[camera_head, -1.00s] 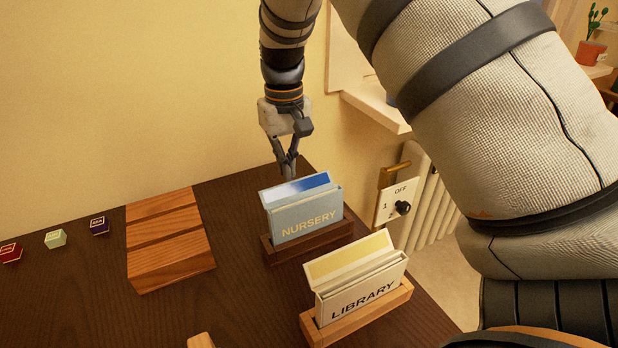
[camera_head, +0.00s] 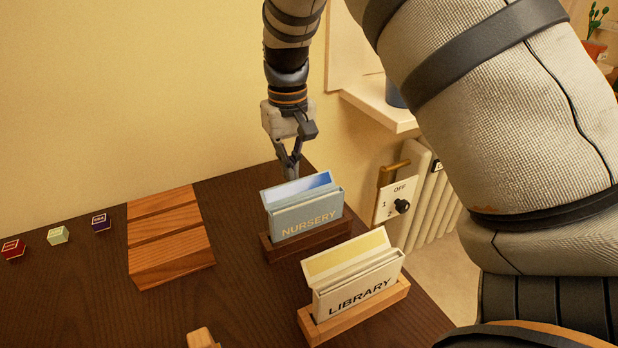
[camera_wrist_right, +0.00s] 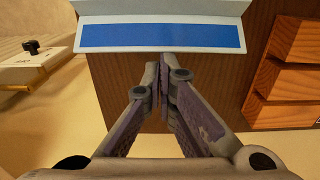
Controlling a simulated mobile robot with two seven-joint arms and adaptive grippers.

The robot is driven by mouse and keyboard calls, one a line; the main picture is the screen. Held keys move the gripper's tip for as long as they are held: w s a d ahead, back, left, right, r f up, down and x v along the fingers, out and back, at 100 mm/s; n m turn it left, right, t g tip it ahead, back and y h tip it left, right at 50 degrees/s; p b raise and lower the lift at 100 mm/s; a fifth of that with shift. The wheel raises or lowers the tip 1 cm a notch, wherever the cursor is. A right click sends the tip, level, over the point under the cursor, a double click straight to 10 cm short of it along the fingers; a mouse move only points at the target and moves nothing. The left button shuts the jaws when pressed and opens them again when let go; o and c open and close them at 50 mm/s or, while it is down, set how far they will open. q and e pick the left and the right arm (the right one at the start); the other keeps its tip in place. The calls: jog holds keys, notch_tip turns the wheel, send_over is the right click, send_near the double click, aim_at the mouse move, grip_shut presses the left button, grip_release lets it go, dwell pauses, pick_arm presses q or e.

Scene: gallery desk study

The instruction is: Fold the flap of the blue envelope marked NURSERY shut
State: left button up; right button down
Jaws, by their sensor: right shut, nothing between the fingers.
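The blue envelope marked NURSERY (camera_head: 306,217) stands upright in a dark wooden holder (camera_head: 318,238) on the desk. Its flap (camera_head: 297,188) is up, rising from the back edge and open. In the right wrist view the flap (camera_wrist_right: 160,37) is a blue strip with a pale border, just beyond the fingertips. My right gripper (camera_head: 291,174) is shut and empty, pointing down behind the flap, its tips partly hidden by it. It also shows in the right wrist view (camera_wrist_right: 163,62), close to the flap's edge; contact cannot be told. My left gripper is not in view.
A cream LIBRARY envelope (camera_head: 358,290), flap also up, stands in a lighter holder (camera_head: 370,311) in front. A stepped wooden block (camera_head: 175,263) and small cubes (camera_head: 57,235) are to the left. A switch panel (camera_head: 396,200) and radiator (camera_head: 432,212) are beyond the desk's right edge.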

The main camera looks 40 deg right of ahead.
aim_at(307, 198)
jog(key=shift+s+a+f, duration=0.1)
jog(key=shift+s+a, duration=0.15)
jog(key=shift+s, duration=0.4)
jog(key=shift+s+a+f, duration=0.1)
jog(key=shift+s+a, duration=0.15)
jog(key=shift+s, duration=0.4)
jog(key=shift+s+r, duration=0.1)
jog(key=shift+s, duration=0.3)
jog(key=shift+s+a, duration=0.35)
jog(key=shift+s, duration=0.45)
jog(key=shift+s+a, duration=0.25)
jog(key=shift+s, duration=0.55)
jog(key=shift+w+d, duration=0.15)
jog(key=shift+w, duration=0.1)
jog(key=shift+w+d+b, duration=0.2)
jog(key=shift+w+d, duration=0.05)
jog(key=shift+w, duration=0.6)
jog(key=shift+w+d+b, duration=0.15)
jog(key=shift+w+d, duration=0.05)
jog(key=shift+w, duration=0.6)
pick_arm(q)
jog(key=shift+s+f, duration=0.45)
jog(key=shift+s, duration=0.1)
pick_arm(e)
jog(key=shift+r, duration=0.15)
